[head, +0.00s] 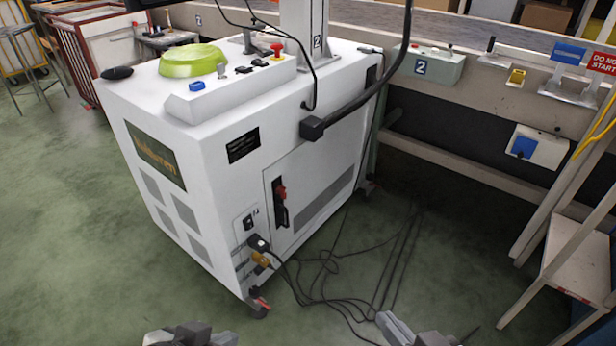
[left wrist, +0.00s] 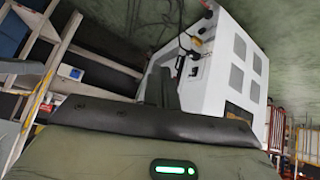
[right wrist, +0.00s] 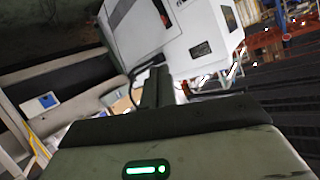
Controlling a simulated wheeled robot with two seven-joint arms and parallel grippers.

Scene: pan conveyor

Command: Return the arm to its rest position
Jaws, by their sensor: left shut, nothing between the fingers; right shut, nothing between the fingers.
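My left gripper (head: 190,335) shows only in part at the bottom edge of the head view, left of centre. My right gripper (head: 415,333) shows in part at the bottom edge, right of centre. Both are in front of the white machine cabinet (head: 225,160), apart from it and holding nothing. In the left wrist view the closed fingers of my left gripper (left wrist: 163,87) show dark before the cabinet. In the right wrist view the closed fingers of my right gripper (right wrist: 156,86) also stand before the cabinet. Most of both arms is out of the head view.
Black cables (head: 330,275) lie on the green floor (head: 70,220) beside the cabinet. A yellow-green round object (head: 193,60) sits on the cabinet top. A wooden rack (head: 570,255) stands at the right. Open floor lies at the left.

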